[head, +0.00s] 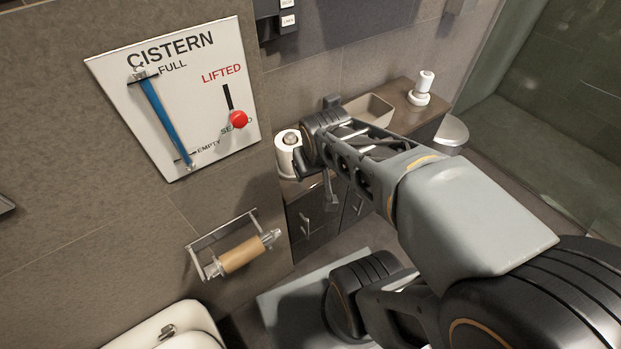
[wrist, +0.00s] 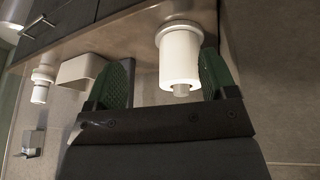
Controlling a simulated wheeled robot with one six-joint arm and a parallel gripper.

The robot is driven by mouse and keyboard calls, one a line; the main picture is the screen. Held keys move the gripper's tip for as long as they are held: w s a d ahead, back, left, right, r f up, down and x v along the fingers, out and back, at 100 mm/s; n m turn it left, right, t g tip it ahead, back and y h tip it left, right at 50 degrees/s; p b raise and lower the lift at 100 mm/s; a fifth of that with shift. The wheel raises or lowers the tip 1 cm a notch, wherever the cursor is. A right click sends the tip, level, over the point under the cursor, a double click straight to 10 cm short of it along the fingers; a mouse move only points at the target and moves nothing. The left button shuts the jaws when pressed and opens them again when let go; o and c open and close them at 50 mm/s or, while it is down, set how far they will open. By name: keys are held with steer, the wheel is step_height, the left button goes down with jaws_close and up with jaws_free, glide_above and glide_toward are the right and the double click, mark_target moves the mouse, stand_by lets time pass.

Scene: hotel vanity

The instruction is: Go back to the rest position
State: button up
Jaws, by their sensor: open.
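My gripper (wrist: 165,58) is open in the wrist view, with one green-padded finger on each side. A white paper roll on a holder (wrist: 180,58) shows near the right finger, partly in line with the gap. I cannot tell whether they touch. The wrist picture is upside down. In the head view my arm reaches forward to the vanity counter, and its end is beside the paper roll (head: 288,155). The fingertips are not clear there.
A cistern panel (head: 180,95) and a roll holder with a bare cardboard tube (head: 240,254) are on the left wall. A toilet (head: 165,325) is at lower left.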

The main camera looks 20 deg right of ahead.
steer(key=shift+n+g+y, duration=0.3)
steer(key=shift+g+y, duration=0.2)
steer(key=shift+g, duration=0.2)
steer(key=s+a, duration=0.3)
steer(key=shift+r, duration=0.1)
steer(key=w+p+v, duration=0.3)
steer(key=p+v, duration=0.9)
steer(key=w+r+p+v, duration=0.1)
steer(key=w+p+v, duration=0.2)
steer(key=p+v, duration=0.9)
steer(key=shift+s+a+r+t, duration=0.15)
steer(key=shift+s+r+t, duration=0.2)
steer(key=shift+r, duration=0.5)
